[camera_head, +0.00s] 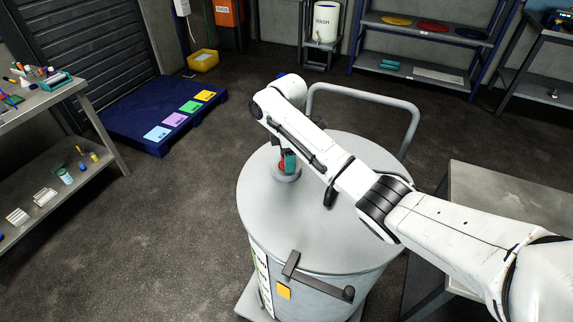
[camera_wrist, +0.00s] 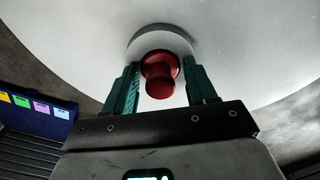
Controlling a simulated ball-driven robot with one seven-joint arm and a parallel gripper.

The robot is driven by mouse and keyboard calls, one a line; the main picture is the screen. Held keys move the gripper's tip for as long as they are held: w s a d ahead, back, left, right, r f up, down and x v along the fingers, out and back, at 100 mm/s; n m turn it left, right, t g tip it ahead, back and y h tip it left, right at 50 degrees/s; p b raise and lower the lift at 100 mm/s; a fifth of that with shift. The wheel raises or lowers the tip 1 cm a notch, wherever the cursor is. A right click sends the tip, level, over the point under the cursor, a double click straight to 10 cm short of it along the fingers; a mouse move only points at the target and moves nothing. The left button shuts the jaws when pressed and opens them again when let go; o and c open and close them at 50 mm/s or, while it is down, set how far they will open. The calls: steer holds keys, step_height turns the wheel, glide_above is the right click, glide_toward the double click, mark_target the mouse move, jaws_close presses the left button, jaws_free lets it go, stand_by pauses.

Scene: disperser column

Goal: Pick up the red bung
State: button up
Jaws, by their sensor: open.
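The red bung (camera_wrist: 160,74) sits upright in a round grey collar (camera_wrist: 146,42) on top of the large grey drum (camera_head: 350,222). In the head view the bung (camera_head: 281,165) shows only in part beside a green fingertip. My gripper (camera_wrist: 160,85) is open, with one green finger on each side of the bung. Gaps show between the bung and both fingers in the wrist view. In the head view my gripper (camera_head: 288,162) is over the collar, mostly hidden by my arm.
A curved grey handle (camera_head: 372,92) rises behind the drum. A lever (camera_head: 318,279) is on its front. A bench (camera_head: 510,200) stands close on the right and a shelf with tools (camera_head: 45,100) on the left. A blue platform with coloured squares (camera_head: 150,110) lies on the floor.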

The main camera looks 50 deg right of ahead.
steer(key=c, duration=0.8)
steer(key=shift+r, duration=0.2)
